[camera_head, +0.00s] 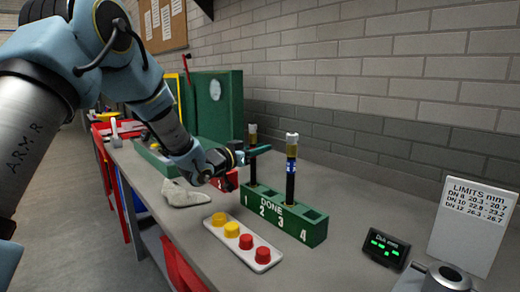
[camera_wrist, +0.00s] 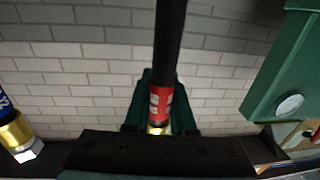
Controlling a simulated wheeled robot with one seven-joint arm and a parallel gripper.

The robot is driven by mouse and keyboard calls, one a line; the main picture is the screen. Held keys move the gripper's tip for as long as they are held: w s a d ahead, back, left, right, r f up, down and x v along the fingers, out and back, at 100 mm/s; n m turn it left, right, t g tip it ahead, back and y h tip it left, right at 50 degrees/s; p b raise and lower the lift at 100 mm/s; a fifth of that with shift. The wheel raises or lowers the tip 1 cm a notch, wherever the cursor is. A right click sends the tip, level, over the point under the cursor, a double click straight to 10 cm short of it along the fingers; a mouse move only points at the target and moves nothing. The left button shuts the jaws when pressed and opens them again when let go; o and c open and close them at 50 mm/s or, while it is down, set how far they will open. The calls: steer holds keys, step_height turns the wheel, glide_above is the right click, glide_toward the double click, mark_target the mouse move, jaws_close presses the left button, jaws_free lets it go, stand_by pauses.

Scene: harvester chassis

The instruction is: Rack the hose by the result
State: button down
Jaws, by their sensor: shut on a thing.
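My gripper (camera_head: 256,151) is shut on a black hose (camera_head: 252,172) with a brass end fitting on top. In the wrist view this hose (camera_wrist: 171,40) has a red label beside the fingers. It stands upright at slot 1 of the green DONE rack (camera_head: 276,222), its lower end meeting the rack; how deep it sits I cannot tell. A second hose (camera_head: 291,183) with a blue label and a white-tipped brass fitting stands in slot 3; it also shows in the wrist view (camera_wrist: 14,125). Slots 2 and 4 look empty. A red rack (camera_head: 226,182) stands behind, partly hidden by my arm.
A white tray (camera_head: 237,247) with yellow and red caps lies in front of the rack. A small display (camera_head: 386,246) shows green digits, too small to read. A limits card (camera_head: 472,226) stands at right. A pale crumpled thing (camera_head: 184,194) lies left of the rack.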

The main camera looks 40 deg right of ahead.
steer(key=c, duration=0.7)
jaws_free()
steer(key=shift+a, duration=0.1)
steer(key=a+b, duration=0.1)
steer(key=a, duration=0.2)
steer(key=a+b, duration=0.1)
steer(key=a, duration=0.3)
steer(key=a+b, duration=0.1)
steer(key=a, duration=0.2)
steer(key=shift+s+a, duration=0.25)
steer(key=shift+a, duration=0.1)
